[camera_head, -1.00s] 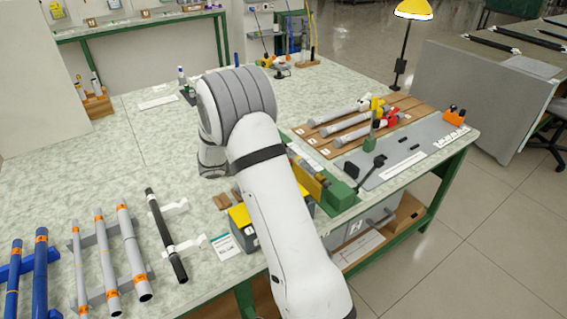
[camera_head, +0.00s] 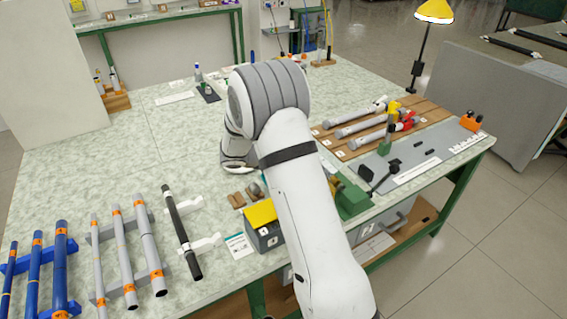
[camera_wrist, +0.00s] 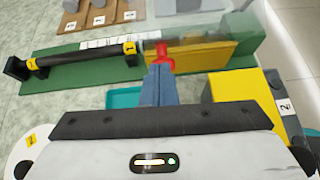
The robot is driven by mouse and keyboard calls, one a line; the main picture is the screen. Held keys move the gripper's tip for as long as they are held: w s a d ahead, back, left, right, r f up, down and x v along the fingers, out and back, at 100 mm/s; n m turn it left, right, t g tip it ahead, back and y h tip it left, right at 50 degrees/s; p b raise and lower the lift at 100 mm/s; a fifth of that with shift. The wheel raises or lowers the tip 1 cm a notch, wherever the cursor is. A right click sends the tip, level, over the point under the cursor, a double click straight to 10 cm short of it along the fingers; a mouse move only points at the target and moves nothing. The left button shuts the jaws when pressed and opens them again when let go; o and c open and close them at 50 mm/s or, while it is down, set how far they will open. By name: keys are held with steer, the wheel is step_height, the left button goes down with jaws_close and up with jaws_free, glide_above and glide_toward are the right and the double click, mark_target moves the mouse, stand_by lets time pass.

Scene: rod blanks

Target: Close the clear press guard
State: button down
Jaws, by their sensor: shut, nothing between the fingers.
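The clear press guard (camera_wrist: 210,30) shows in the wrist view as a see-through pane around the yellow press block (camera_wrist: 205,58). How far it is open I cannot tell. A red handle-like piece (camera_wrist: 165,52) is at its near left side. My gripper (camera_wrist: 160,70) is shut and empty, its blue-grey fingertips right at the red piece; whether they touch it I cannot tell. A dark rod (camera_wrist: 80,57) with a yellow tag lies on the green press base (camera_wrist: 100,68) to the left. In the head view my arm hides most of the press; its green end block (camera_head: 352,200) shows.
A grey box with a yellow top (camera_head: 260,215) stands close by at the bench front. A wooden rack with several grey rods (camera_head: 350,128) and a grey plate (camera_head: 440,155) are to the right. Blue, grey and black rods lie at left. The bench's middle left is clear.

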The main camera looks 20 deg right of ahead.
steer(key=shift+s+d+f, duration=0.35)
steer(key=shift+s+f, duration=0.05)
steer(key=shift+f, duration=0.1)
steer(key=a+f+p+v, duration=0.1)
steer(key=f+p+v, duration=0.1)
steer(key=v, duration=0.8)
steer(key=shift+w+a+r+p, duration=0.15)
steer(key=shift+w+a+p, duration=0.1)
steer(key=shift+a+p, duration=0.2)
